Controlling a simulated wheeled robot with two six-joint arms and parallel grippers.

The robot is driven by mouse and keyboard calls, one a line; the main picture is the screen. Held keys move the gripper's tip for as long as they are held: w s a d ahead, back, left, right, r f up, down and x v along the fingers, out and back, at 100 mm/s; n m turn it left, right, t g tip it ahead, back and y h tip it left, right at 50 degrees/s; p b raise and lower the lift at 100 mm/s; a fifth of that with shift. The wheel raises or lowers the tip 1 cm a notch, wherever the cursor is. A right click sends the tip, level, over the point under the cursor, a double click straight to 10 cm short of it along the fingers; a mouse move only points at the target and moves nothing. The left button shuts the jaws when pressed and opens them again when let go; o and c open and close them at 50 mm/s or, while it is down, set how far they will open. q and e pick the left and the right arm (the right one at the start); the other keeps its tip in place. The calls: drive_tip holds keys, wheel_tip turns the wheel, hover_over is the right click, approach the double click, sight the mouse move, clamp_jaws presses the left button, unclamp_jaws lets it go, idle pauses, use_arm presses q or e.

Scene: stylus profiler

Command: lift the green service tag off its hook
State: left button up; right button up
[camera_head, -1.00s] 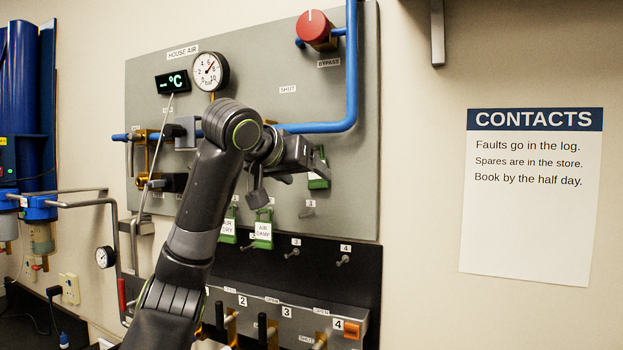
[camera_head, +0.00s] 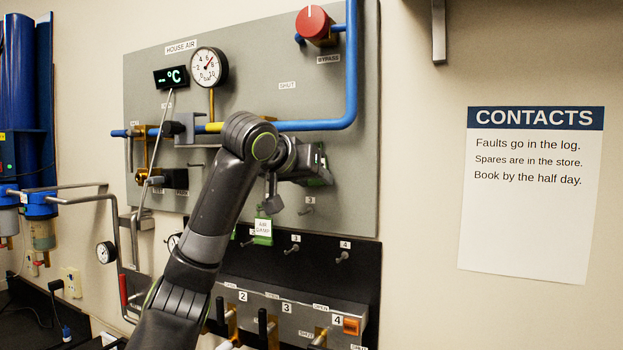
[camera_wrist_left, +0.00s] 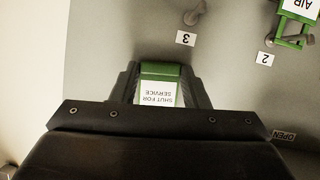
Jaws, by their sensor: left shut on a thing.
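The green service tag (camera_wrist_left: 159,92), with a white label reading "SHUT FOR SERVICE", is between the fingers of my left gripper (camera_wrist_left: 158,88) in the left wrist view. The gripper is shut on it. In the head view my left gripper (camera_head: 318,174) is at the grey panel, right of the arm's wrist, and mostly covers the tag; only a little green shows. I cannot tell whether the tag's loop is still on a hook. The hook marked 3 (camera_head: 309,201) is bare just below the gripper. My right gripper is not in view.
A green "AIR DAMP" tag (camera_head: 263,229) hangs below my gripper. A blue pipe (camera_head: 351,70) and a red bypass knob (camera_head: 314,24) are above. Bare pegs (camera_head: 342,257) and a valve block (camera_head: 285,305) are below. The wall right of the panel is clear beside a contacts sheet (camera_head: 532,220).

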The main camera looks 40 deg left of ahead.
use_arm(q)
drive_tip(key=shift+o, duration=1.3)
clamp_jaws()
drive_tip(key=shift+s+d+r, duration=0.1)
drive_tip(key=shift+s+r, duration=0.05)
drive_tip(key=shift+s, duration=0.05)
drive_tip(key=shift+s+d+r, duration=0.45)
drive_tip(key=shift+s+d, duration=0.15)
drive_tip(key=shift+s, duration=0.2)
drive_tip(key=s+d+b, duration=0.2)
drive_tip(key=s, duration=0.5)
drive_tip(key=shift+s+d+b, duration=0.25)
drive_tip(key=shift+s+b, duration=0.1)
drive_tip(key=shift+b, duration=0.05)
